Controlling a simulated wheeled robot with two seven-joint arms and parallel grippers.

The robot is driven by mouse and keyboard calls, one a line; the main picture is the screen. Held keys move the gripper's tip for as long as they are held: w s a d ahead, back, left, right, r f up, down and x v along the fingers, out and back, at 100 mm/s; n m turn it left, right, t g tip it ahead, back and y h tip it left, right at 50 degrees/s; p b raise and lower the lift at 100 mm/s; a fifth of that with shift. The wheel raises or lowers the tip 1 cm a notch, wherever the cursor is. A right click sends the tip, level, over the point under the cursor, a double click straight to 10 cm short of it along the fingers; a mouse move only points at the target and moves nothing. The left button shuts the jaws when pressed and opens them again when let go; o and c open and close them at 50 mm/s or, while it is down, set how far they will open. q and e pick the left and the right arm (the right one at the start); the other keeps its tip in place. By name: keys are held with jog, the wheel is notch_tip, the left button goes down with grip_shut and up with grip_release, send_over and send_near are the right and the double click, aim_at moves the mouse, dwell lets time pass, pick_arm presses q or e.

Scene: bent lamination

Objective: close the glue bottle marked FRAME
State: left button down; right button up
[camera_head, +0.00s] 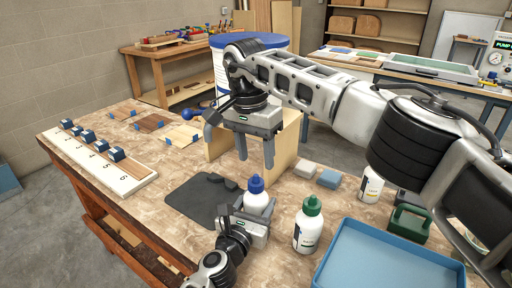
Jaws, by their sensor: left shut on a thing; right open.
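A white glue bottle with a blue cap (257,187) stands upright near the front of the bench. My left gripper (249,214) is shut on its body from the front, hiding the lower part and any label. My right gripper (255,158) is open and empty, pointing down above and slightly behind the blue cap. A second white bottle with a green cap and nozzle (308,227) stands to the right, apart from both grippers. Its label is too small to read, so I cannot tell which bottle is marked FRAME.
A dark mat (190,197) lies left of the held bottle. A blue tray (390,258) is at front right.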

aim_at(256, 175)
jog(key=n, duration=0.2)
jog(key=r+n+y, duration=0.1)
jog(key=n, duration=0.1)
jog(key=shift+s+r+n, duration=0.1)
jog(key=shift+r+n, duration=0.05)
jog(key=shift+n, duration=0.15)
jog(key=shift+f, duration=4.05)
jog(key=c, duration=1)
